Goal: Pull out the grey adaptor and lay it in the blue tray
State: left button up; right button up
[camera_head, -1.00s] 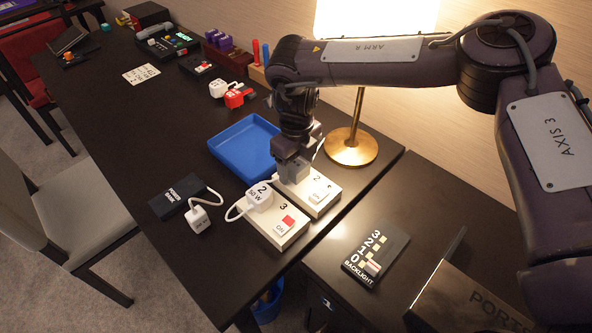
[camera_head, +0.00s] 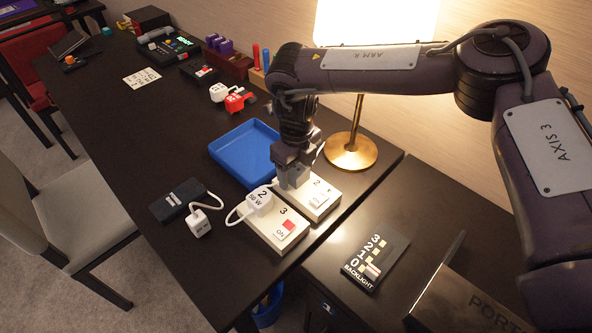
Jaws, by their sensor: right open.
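My right gripper (camera_head: 292,178) points down, open, over the far part of the white socket block (camera_head: 322,206). A small grey shape (camera_head: 293,179) shows at its fingertips; I cannot tell whether it is the grey adaptor or only the fingers. The gripper hides that part of the block. A white adaptor marked 2 (camera_head: 260,200) with a white cable sits on the near white block (camera_head: 268,236), beside a red switch marked 3. The blue tray (camera_head: 228,168) is empty where it shows, left of and behind the gripper. My left gripper is out of view.
A black power bank (camera_head: 178,199) and a white plug (camera_head: 198,223) lie left of the blocks. A brass lamp base (camera_head: 350,152) stands close to the right of the gripper. Red and white plugs (camera_head: 236,101) lie beyond the tray. A backlight panel (camera_head: 376,260) is at right.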

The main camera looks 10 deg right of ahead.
aim_at(296, 168)
dwell(0.8)
jog(key=c, duration=1.3)
jog(key=shift+r+p, duration=2.95)
jog(key=shift+r, duration=0.05)
